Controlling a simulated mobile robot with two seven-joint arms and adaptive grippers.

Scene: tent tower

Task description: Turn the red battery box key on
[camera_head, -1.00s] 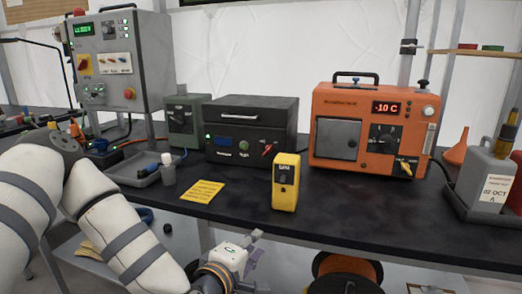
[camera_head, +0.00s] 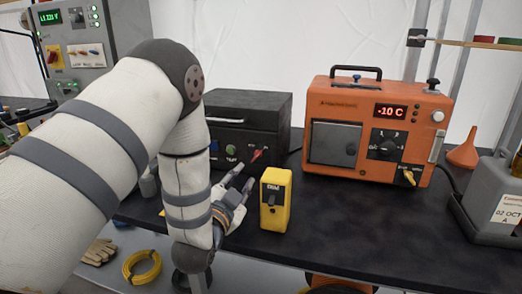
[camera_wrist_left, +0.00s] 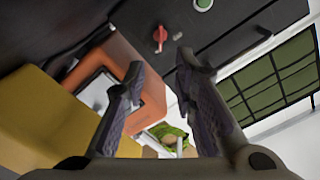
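The black battery box (camera_head: 245,106) stands on the bench behind my left gripper. Its red key (camera_head: 257,154) sits on the right part of the front face. The red key also shows in the left wrist view (camera_wrist_left: 160,37), beyond and between the fingertips, apart from them. My left gripper (camera_head: 240,183) is open and empty in front of the box, below the key; its fingers show in the left wrist view (camera_wrist_left: 160,67). My left arm hides the left part of the box. My right gripper is not in view.
A yellow meter (camera_head: 275,200) stands close to the right of my left gripper. An orange heater-like box (camera_head: 350,97) stands behind it to the right. A grey jug (camera_head: 490,195) is at far right. The bench front between meter and jug is clear.

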